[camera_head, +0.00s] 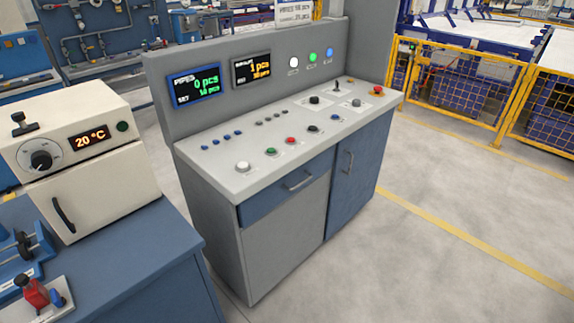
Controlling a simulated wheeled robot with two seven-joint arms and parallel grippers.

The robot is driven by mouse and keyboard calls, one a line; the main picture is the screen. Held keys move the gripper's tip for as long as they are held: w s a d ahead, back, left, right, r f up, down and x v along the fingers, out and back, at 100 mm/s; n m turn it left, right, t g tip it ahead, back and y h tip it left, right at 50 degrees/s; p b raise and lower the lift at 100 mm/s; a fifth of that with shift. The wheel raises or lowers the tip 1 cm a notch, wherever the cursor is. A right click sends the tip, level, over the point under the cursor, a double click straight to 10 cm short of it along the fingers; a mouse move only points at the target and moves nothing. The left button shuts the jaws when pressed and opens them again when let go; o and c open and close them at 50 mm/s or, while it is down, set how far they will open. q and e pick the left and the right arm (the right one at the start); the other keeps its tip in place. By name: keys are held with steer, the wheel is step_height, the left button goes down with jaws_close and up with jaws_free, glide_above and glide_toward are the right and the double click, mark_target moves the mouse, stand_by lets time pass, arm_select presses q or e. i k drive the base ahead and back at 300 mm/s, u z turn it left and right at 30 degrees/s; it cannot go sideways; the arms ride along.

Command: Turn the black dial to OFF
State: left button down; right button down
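A round black dial (41,160) sits on the front of a cream box (100,192) at the left. It has a pale scale ring, whose marks are too small to read. An orange display (90,139) beside it reads 20 °C. Other black controls are on the grey console: a black knob (315,100) on a light plate towards the back and a black button (313,128) in the front row. I cannot read an OFF mark at any of them. Neither of my grippers is in view.
The control console (225,182) fills the middle, with two screens and coloured buttons. The blue bench (165,245) under the cream box holds a small red-and-blue fixture (38,292). Yellow fencing (455,90) stands at the back right. The floor at the right is clear.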

mark_target(314, 99)
steer(key=z, duration=0.4)
steer(key=k, duration=1)
steer(key=z, duration=0.9)
steer(key=i, duration=2.4)
steer(key=u, duration=1.65)
steer(key=i, duration=1.05)
steer(key=u, duration=1)
